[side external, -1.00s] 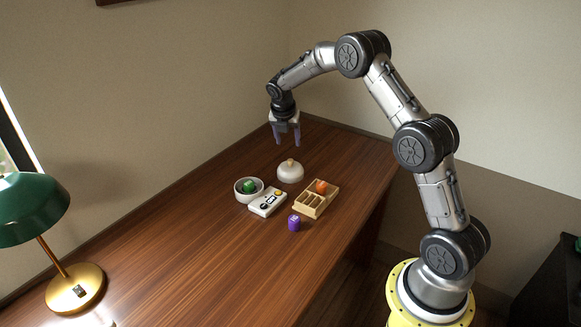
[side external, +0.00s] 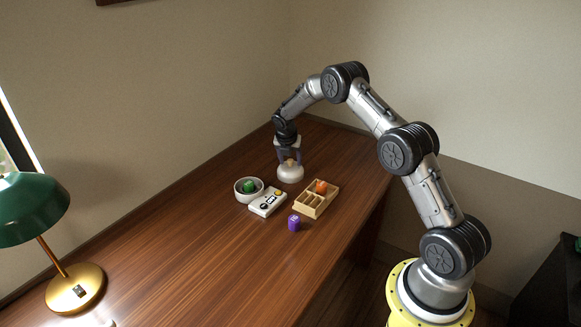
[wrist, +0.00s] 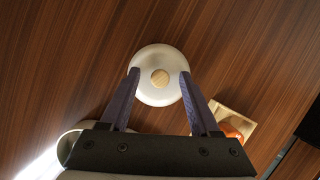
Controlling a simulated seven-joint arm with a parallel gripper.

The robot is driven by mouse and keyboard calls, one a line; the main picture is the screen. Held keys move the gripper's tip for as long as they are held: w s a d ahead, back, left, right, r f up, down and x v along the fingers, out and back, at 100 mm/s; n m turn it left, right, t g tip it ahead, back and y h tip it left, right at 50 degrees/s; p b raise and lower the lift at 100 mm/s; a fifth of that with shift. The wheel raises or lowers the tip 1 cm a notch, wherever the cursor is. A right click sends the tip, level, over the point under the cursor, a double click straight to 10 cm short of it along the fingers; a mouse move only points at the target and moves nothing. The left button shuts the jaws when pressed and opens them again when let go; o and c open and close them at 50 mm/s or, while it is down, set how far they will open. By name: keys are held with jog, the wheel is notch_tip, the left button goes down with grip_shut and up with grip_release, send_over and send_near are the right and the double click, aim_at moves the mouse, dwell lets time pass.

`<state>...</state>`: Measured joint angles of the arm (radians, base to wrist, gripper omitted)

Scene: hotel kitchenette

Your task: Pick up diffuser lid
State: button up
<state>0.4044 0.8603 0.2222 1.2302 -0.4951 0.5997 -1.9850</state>
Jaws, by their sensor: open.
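The diffuser lid (side external: 290,174) is a white dome with a light wooden knob, standing on the desk. In the wrist view the lid (wrist: 158,92) shows from above, with its round knob (wrist: 160,77) between the fingertips. My gripper (side external: 289,160) is open and low over the lid, with its fingers on either side of the knob. In the wrist view my gripper (wrist: 158,72) has its fingertips over the lid's left and right parts. I cannot tell whether the fingers touch the dome.
A white bowl (side external: 240,196) with a green item (side external: 249,186) stands left of the lid. A white device (side external: 267,203) with a yellow button lies in front. A wooden divided tray (side external: 313,208) holds an orange item (side external: 321,187). A purple die (side external: 294,223) stands nearer. The left desk is mostly clear.

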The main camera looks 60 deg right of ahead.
grip_shut()
jog(key=shift+r, duration=0.15)
dwell(0.4)
